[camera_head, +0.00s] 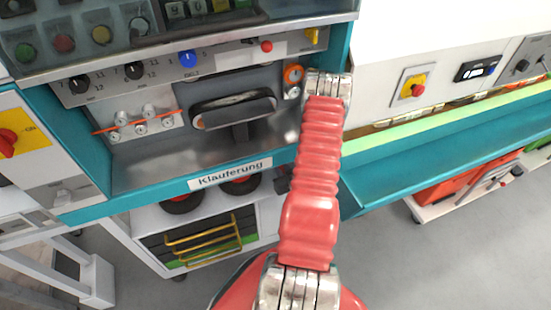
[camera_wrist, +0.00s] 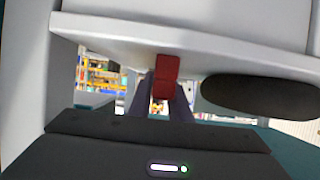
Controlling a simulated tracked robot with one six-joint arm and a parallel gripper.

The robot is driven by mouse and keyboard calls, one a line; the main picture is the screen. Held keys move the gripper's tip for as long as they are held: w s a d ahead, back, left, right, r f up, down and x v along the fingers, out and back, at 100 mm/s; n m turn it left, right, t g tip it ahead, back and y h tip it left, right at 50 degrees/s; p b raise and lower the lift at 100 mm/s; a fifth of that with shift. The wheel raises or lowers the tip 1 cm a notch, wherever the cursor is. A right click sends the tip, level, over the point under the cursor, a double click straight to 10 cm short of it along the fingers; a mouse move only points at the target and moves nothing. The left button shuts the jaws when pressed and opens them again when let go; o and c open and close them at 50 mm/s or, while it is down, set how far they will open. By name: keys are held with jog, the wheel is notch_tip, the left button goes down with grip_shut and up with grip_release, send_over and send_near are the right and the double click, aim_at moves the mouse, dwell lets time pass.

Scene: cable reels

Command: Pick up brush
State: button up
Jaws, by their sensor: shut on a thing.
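In the wrist view, my gripper (camera_wrist: 162,98) points away from the camera with its two dark fingers close together. A small red block-like piece (camera_wrist: 167,72) sits at the fingertips, held between them; it looks like part of the brush, but no bristles can be made out. In the head view, my red ribbed arm reaches up to the right side of the machine front. My gripper and the brush cannot be made out there.
A pale panel (camera_wrist: 190,45) crosses close above the fingers, with a dark oval (camera_wrist: 258,95) at right. The machine shelf (camera_head: 190,165) has a teal edge and a "Klauferung" label (camera_head: 230,174). A teal ledge (camera_head: 430,160) runs right. A white cart (camera_head: 150,225) stands below.

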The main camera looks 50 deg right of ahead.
grip_shut()
jog(key=shift+r, duration=1.6)
jog(key=shift+s+a+r, duration=0.15)
jog(key=shift+s, duration=0.15)
jog(key=s+a, duration=0.4)
jog(key=s, duration=0.3)
jog(key=s+a, duration=0.5)
jog(key=s, duration=0.3)
